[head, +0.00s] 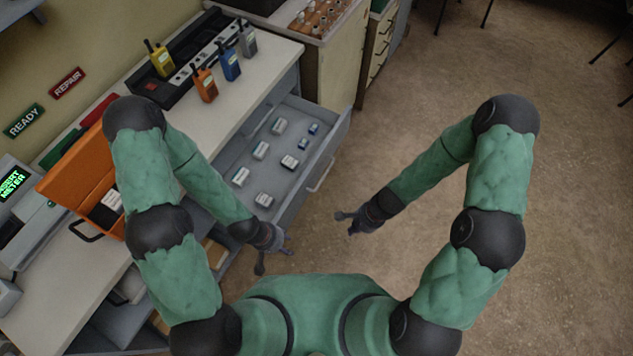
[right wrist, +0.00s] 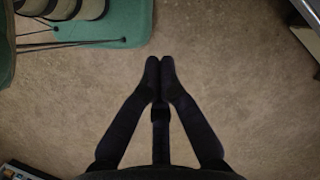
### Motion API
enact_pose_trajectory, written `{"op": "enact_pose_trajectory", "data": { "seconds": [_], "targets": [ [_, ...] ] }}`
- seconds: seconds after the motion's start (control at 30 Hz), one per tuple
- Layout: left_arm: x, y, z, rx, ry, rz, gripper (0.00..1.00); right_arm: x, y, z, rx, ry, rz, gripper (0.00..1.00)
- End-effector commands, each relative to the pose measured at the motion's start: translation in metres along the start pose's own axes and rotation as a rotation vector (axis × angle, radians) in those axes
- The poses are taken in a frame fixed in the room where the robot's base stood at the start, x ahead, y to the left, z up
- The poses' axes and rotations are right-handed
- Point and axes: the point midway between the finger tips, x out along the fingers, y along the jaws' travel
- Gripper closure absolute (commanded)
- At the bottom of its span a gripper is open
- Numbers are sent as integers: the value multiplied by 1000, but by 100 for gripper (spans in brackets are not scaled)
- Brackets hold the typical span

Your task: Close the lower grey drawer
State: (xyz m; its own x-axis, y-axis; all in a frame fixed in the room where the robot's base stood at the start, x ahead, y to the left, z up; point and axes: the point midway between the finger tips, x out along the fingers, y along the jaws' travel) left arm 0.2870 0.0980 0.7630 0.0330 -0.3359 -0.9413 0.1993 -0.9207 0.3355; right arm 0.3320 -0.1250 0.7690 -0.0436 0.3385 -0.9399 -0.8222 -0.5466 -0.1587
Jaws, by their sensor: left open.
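A grey drawer (head: 335,150) is pulled out from under the worktop in the head view. It has a pale bar handle (head: 321,176) on its front and holds several small labelled boxes. My left forearm hides part of the drawer's near side. My right gripper (head: 345,221) is out over the floor, right of the drawer front. In the right wrist view its fingertips (right wrist: 161,64) meet with nothing between them.
Several handheld radios (head: 229,62) stand on the worktop (head: 268,47). An orange case (head: 83,180) stands open at the left. A cabinet (head: 338,62) stands beyond the drawer. The floor (head: 430,130) to the right is clear.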

Motion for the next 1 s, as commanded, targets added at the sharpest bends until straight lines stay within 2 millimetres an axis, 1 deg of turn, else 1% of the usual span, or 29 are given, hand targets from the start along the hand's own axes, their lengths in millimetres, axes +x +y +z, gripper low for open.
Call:
{"op": "enact_pose_trajectory", "data": {
  "seconds": [0.03,0.17,0.2,0.27,0.3,0.43,0.5,0.57,0.67,0.73,0.87,1.0],
  "targets": [
    [17,-6,-1,0,0,0,57,11,-8,-11,108,-15,-26,100],
    [39,-14,-2,0,0,0,57,19,-39,-27,404,-90,-112,100],
    [46,-16,-2,0,0,0,57,20,-51,-33,491,-117,-148,100],
    [56,-20,-2,0,0,0,57,20,-69,-41,612,-162,-205,100],
    [62,-22,-2,0,0,0,57,19,-82,-48,687,-191,-246,100],
    [76,-27,-3,0,0,0,57,10,-117,-66,875,-284,-367,100],
    [81,-29,-3,0,0,0,57,4,-130,-73,942,-323,-417,100],
    [83,-30,-3,0,0,0,57,-1,-139,-78,982,-346,-449,100],
    [85,-30,-4,0,1,0,57,-5,-146,-82,1013,-367,-475,100],
    [86,-31,-4,0,1,0,57,-3,-149,-83,1020,-372,-481,100],
    [91,-32,-4,0,1,0,57,10,-156,-81,1019,-372,-477,100],
    [100,-36,-4,0,1,0,57,32,-169,-79,1017,-372,-476,100]
  ]
}}
